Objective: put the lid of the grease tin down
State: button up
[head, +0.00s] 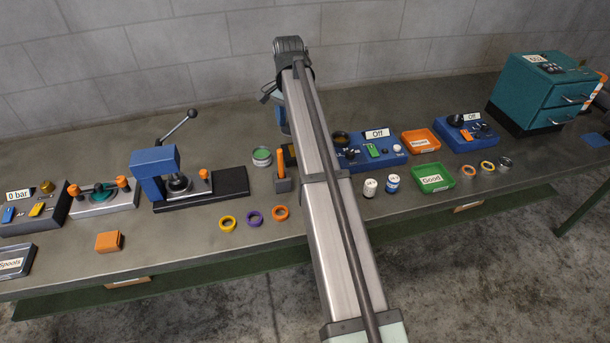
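A small round metal tin (262,156), which looks like the grease tin, stands upright on the bench just left of my arm. Its top shows a green disc inside a pale rim; I cannot tell whether this is bare grease or a lid. No separate lid can be made out. My arm crosses the middle of the head view from the bottom edge up to the wall.
An orange-handled tool in a grey holder (283,172) stands close right of the tin. A blue press (156,170) on a black base is to the left. Yellow, purple and orange rings (253,217) lie in front. Two small jars (370,187) and a green tray (441,186) are right of my arm.

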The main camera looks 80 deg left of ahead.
jog(key=shift+w+d+f+n, duration=0.6)
jog(key=shift+w+d+f, duration=1.05)
jog(key=shift+d, duration=3.15)
jog(key=shift+f, duration=4.7)
jog(key=shift+f, duration=0.15)
jog(key=o, duration=1)
jog(key=shift+o, duration=0.2)
notch_tip(320, 180, up, 12)
jog(key=shift+r, duration=0.2)
